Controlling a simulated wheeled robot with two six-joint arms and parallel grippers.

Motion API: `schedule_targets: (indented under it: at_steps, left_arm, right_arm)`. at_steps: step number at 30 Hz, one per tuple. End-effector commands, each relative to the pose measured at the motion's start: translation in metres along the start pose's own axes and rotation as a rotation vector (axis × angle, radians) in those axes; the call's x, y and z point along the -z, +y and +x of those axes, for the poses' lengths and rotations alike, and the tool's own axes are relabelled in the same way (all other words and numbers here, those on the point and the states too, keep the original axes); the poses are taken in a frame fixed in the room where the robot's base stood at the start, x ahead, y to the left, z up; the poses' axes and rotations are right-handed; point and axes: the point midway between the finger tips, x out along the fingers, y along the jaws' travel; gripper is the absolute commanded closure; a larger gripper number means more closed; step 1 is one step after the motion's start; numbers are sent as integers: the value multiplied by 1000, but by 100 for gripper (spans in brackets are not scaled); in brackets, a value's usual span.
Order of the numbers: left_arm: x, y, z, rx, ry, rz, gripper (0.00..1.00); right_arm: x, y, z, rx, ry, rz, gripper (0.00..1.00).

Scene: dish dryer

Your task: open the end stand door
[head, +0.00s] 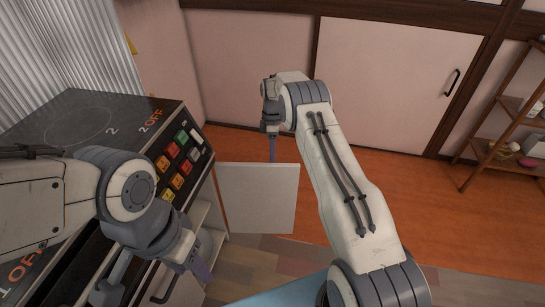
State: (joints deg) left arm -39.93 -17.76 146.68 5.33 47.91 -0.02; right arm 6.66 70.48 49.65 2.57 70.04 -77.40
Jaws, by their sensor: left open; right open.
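The end stand door (257,198) is a flat white panel at the middle of the head view. It stands swung out from the end stand (212,240), whose pale shelves show beside the cooker. My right gripper (270,145) is open just above the door's top edge and points down; I cannot tell whether it touches the door. My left gripper (153,277) is open and empty at the lower left, in front of the cooker, and covers part of its front.
The dark cooker (75,125) with coloured buttons (172,165) fills the left. A wooden shelf rack (497,130) stands at the right, before a pink wall with a handled sliding door (395,75). The orange floor (440,220) between is clear.

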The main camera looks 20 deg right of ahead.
Motion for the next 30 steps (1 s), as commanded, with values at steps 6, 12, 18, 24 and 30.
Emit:
schedule_targets:
  at_steps: [6, 12, 18, 24, 30]
  left_arm:
    - [0, 1, -10, 0, 0, 0, 50]
    - [1, 1, -14, 0, 0, 0, 50]
    - [1, 1, -15, 0, 0, 0, 50]
    - [1, 1, -15, 0, 0, 0, 50]
    - [1, 1, -15, 0, 0, 0, 50]
  right_arm:
    - [0, 1, -48, -4, 0, 1, 54]
    - [-1, 0, -74, -1, -1, 1, 54]
    - [-1, 0, -80, 1, -1, 1, 54]
    - [-1, 0, -80, 1, -1, 1, 54]
    - [-1, 0, -80, 1, -1, 1, 54]
